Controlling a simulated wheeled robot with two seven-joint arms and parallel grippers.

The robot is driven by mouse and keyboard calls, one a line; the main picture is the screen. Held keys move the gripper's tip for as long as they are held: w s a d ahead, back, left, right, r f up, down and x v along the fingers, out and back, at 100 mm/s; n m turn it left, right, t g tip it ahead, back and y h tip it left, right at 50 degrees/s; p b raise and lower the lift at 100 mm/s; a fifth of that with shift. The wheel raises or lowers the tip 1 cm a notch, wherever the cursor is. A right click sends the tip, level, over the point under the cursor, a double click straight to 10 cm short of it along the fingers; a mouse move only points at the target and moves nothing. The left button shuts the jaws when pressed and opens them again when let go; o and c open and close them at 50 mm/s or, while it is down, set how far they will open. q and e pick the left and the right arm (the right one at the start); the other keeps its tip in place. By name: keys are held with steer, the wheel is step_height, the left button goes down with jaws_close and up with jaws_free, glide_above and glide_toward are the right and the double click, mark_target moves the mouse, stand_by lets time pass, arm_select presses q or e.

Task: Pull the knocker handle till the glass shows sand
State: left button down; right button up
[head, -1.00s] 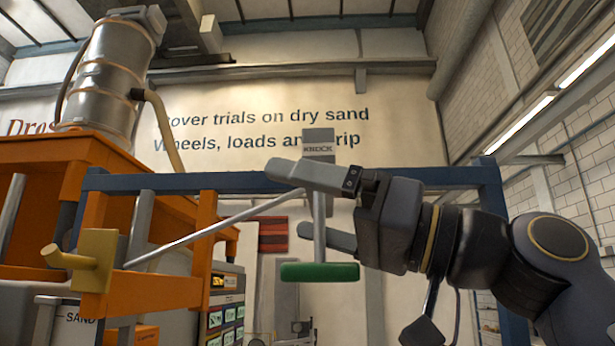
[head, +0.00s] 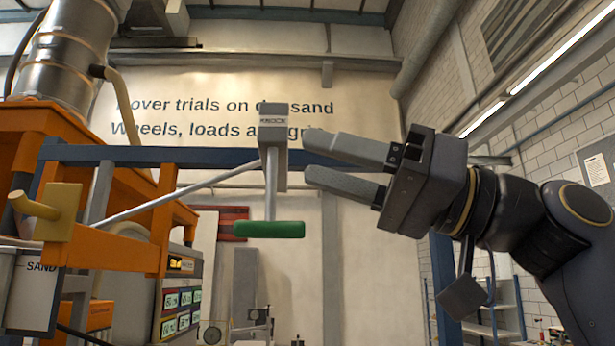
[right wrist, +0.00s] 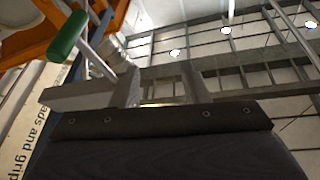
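The green handle also shows in the right wrist view (right wrist: 68,36), at upper left. My right gripper (head: 307,155) is open and empty, its fingers pointing left. In the head view its fingertips are just right of the block and rod, above the handle's level, with a gap between. A bin labelled SAND (head: 30,292) stands at lower left; I cannot make out a glass or any sand. My left gripper is out of view.
A blue crossbar (head: 110,153) runs behind my right gripper. An orange frame (head: 165,215) with a yellow peg (head: 50,212) stands at left, and a slanting rod (head: 190,188) reaches from it toward the block. A metal drum (head: 65,50) is above. Below the handle looks clear.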

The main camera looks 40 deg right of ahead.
steer(key=shift+w+d+f, duration=0.3)
steer(key=shift+d+f, duration=0.1)
steer(key=shift+d, duration=0.35)
steer(key=shift+w+f, duration=0.1)
steer(key=w+f+m+g+h, duration=0.2)
steer(key=w+f+m+h, duration=0.25)
steer(key=f, duration=1.15)
steer(key=w+f+m+g+h, duration=0.1)
steer(key=w+f+m+h, duration=0.35)
steer(key=f, duration=1.05)
steer(key=s+a+f+g+h, duration=0.1)
steer(key=s+f+g, duration=0.2)
steer(key=f, duration=1.4)
steer(key=s+a+f+g+h, duration=0.1)
steer(key=s+f, duration=0.5)
steer(key=f, duration=1.1)
steer(key=shift+a+f+n+g+h, duration=0.15)
steer(key=shift+n+g+h, duration=0.15)
steer(key=shift+g+h, duration=0.65)
